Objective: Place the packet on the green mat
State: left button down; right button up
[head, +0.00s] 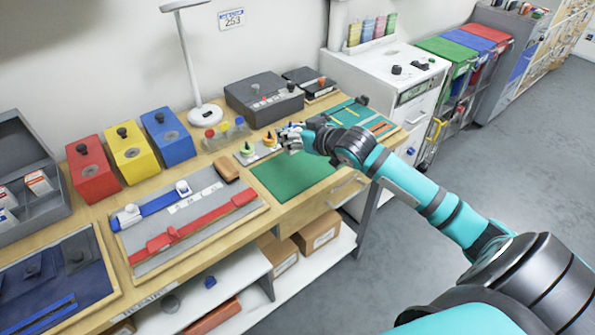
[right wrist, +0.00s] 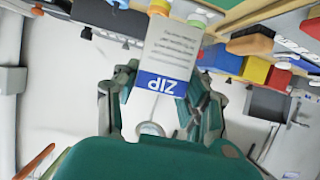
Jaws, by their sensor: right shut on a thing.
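The green mat (head: 290,177) lies flat near the right end of the wooden bench, with nothing on it. My right gripper (head: 293,137) is above the bench at the mat's back edge, its arm coming in from the right. In the head view the packet is too small and covered to make out well. My left gripper is not in view.
Small coloured-top bottles (head: 258,148) stand on a grey plate behind the mat. A teal board with tools (head: 385,127) lies right of it. A grey tray with red and blue tools (head: 150,240) lies left. A desk lamp (head: 205,112) stands behind.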

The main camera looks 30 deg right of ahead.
jog(key=shift+w+d+r, duration=0.35)
jog(key=shift+d+r, duration=0.2)
jog(key=shift+d, duration=0.15)
jog(key=shift+w+d+f, duration=0.1)
jog(key=shift+d, duration=0.2)
notch_tip(320, 180, down, 9)
jog(key=shift+f+p, duration=0.15)
jog(key=shift+p, duration=0.2)
jog(key=shift+f, duration=0.1)
jog(key=o, duration=1.1)
jog(key=a+v, duration=0.1)
jog(key=v, duration=1.1)
jog(key=shift+d, duration=0.35)
